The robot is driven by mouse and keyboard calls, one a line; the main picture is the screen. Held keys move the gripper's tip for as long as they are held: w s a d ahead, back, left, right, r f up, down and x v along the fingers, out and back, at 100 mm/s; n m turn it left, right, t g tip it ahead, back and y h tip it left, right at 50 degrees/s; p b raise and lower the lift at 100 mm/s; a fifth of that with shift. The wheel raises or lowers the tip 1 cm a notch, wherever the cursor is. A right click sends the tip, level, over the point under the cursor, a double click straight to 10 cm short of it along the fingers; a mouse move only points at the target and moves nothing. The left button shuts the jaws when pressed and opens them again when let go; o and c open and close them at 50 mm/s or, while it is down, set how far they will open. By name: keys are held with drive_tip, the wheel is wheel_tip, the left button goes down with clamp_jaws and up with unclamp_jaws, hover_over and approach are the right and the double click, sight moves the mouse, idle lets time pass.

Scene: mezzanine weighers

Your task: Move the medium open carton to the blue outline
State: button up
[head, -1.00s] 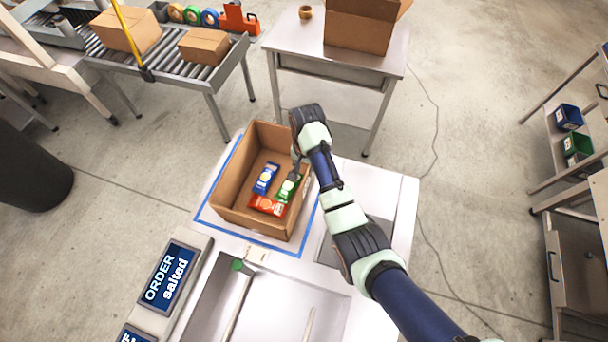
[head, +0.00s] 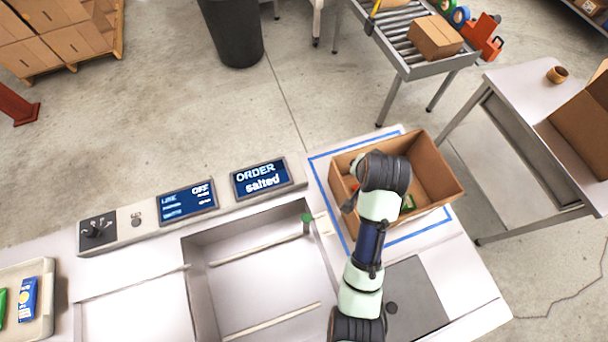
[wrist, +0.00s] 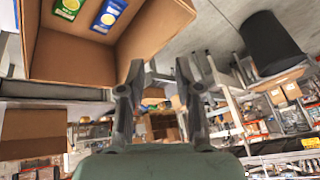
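The medium open carton (head: 440,165) is brown and stands upright on the bench with packets inside. The blue outline (head: 335,202) is tape on the bench top. The carton stands over it, with tape showing along its left, back and front sides; whether every edge is inside I cannot tell. My gripper (head: 350,201) is at the carton's left front side in the head view, with the arm hiding part of the carton. In the wrist view my gripper (wrist: 158,68) has its fingers apart with nothing between them, close beside the carton wall (wrist: 155,38). A green packet (wrist: 70,8) and a blue packet (wrist: 109,15) show inside.
Order screens (head: 262,178) line the bench's back edge. A sunken tray (head: 265,265) lies left of my arm. A side table (head: 520,75) with another open carton (head: 580,130) stands at right. A roller conveyor (head: 395,45) and a black bin (head: 232,30) stand behind.

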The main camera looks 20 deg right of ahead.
drive_tip(key=s+a+r+n+t+y, duration=0.1)
drive_tip(key=a+r+n+t, duration=0.15)
drive_tip(key=a+r, duration=0.4)
drive_tip(key=s+a+r+n+t+y, duration=0.1)
drive_tip(key=a+r+n+t, duration=0.2)
drive_tip(key=a, duration=0.7)
drive_tip(key=s+a+r+n+t+y, duration=0.1)
drive_tip(key=a+r+n+t, duration=0.1)
drive_tip(key=a+r+n, duration=0.5)
wheel_tip(320, 180, up, 9)
drive_tip(key=a+m+p, duration=0.1)
drive_tip(key=m+p, duration=0.1)
drive_tip(key=p, duration=0.8)
drive_tip(key=shift+a+p, duration=0.3)
drive_tip(key=shift+r+m, duration=0.1)
drive_tip(key=shift+m, duration=0.15)
